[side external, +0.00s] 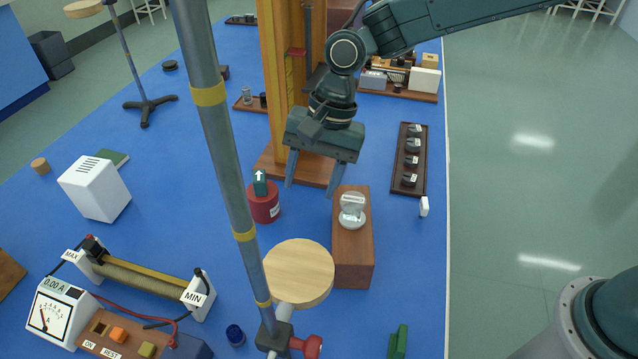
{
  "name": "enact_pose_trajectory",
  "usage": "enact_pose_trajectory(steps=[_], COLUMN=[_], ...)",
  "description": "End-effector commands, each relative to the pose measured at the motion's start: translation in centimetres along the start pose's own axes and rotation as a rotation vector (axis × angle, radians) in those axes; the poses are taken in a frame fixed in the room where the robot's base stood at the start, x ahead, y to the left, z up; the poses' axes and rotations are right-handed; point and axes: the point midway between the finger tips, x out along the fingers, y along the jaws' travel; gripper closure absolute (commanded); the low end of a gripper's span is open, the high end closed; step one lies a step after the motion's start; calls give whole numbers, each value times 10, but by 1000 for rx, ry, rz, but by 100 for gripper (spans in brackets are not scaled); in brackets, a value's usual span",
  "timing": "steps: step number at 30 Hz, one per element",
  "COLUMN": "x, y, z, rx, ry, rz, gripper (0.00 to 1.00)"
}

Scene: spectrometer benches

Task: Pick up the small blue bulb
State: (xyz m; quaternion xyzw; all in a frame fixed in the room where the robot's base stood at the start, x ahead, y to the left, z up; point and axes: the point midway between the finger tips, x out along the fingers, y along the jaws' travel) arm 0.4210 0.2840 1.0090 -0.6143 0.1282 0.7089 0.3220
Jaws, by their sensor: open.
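A small dark blue round piece (235,334), which looks like the blue bulb, sits on the blue bench top near the front, left of the stand's foot. Its fine shape is too small to tell. My gripper (310,190) is open and empty, with its fingers pointing down. It hangs farther back and to the right of the blue piece, well apart from it, behind the wooden block and near the wooden tower.
A tall grey stand pole (220,140) with a round wooden disc (300,272) rises right of the blue piece. A rheostat (150,280) and a meter (56,312) stand left. A red cylinder (264,206) and a wooden block (352,250) lie near my gripper.

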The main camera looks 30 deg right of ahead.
Motion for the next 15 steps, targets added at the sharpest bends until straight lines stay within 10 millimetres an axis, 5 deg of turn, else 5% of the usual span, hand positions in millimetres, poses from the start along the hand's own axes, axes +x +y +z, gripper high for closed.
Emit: enact_pose_trajectory(steps=[9,15], x=[95,141], y=[-28,-35], z=[22,36], rx=[152,229], ry=[-98,-136], rz=[79,123], gripper=[48,48])
